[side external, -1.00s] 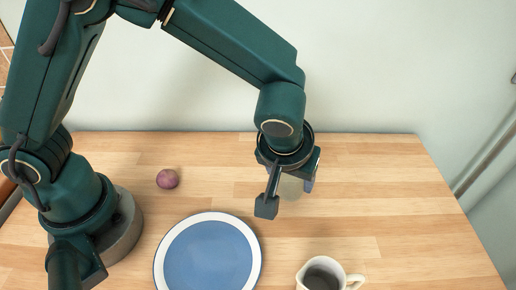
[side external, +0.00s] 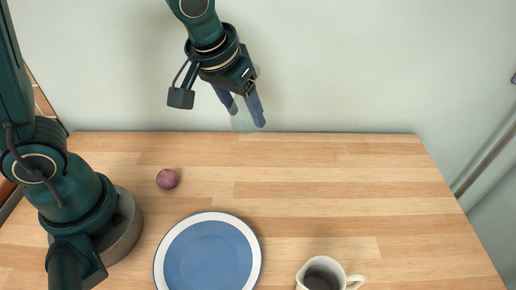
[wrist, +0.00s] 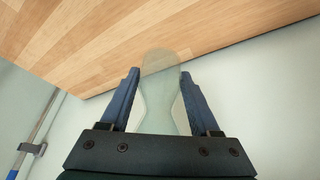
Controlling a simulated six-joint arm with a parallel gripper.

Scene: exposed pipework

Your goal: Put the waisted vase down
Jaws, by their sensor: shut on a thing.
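The waisted vase (wrist: 160,85) is pale, translucent and greenish. In the wrist view it sits between the two blue fingers of my gripper (wrist: 158,100), which is shut on it. In the side view my gripper (side external: 242,108) is raised high near the wall, above the table's back edge. The vase (side external: 243,122) shows there only faintly between the fingers, tilted with them and clear of the wooden table (side external: 330,190). Its outline is hard to make out against the pale wall.
A purple onion-like ball (side external: 167,179) lies at the left of the table. A blue plate with a white rim (side external: 208,262) and a white mug (side external: 322,274) stand at the front. The middle and right of the table are clear. A pipe (side external: 487,155) runs along the right wall.

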